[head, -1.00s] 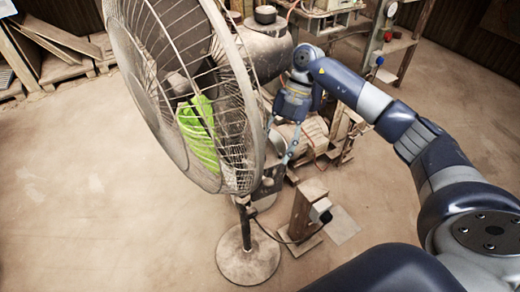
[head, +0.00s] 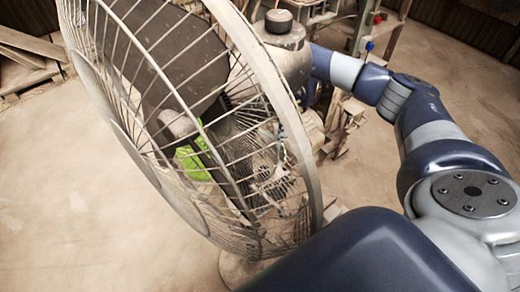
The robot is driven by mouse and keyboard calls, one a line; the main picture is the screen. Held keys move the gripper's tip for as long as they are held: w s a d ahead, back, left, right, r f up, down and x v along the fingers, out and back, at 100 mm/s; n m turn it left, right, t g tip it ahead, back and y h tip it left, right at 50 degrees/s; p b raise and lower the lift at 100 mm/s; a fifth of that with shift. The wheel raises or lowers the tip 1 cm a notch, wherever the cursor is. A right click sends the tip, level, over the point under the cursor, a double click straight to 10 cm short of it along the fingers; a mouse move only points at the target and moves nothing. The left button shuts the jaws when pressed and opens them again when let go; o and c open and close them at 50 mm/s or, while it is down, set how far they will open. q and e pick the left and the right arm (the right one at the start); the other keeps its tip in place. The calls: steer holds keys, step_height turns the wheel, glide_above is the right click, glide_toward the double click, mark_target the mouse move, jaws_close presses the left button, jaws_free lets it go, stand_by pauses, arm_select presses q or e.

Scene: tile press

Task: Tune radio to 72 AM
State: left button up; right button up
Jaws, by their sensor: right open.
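No radio can be made out in the head view. My right arm (head: 425,120) comes in from the right and reaches behind the large fan (head: 150,110). My right gripper (head: 281,135) is mostly hidden by the fan's wire cage; only small bits show through it, and it is open. I cannot see anything held in it. My left gripper is not in view.
A green piece (head: 193,163) shows through the cage. Wooden boards (head: 30,45) lie at the far left. Bare floor (head: 50,190) is at left.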

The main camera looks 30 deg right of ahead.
steer(key=b+x, duration=0.1)
steer(key=x, duration=0.8)
steer(key=shift+s+f, duration=0.15)
steer(key=shift+f, duration=0.1)
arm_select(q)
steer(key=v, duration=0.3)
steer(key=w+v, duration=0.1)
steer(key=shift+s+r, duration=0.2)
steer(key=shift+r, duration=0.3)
arm_select(e)
steer(key=c, duration=1.1)
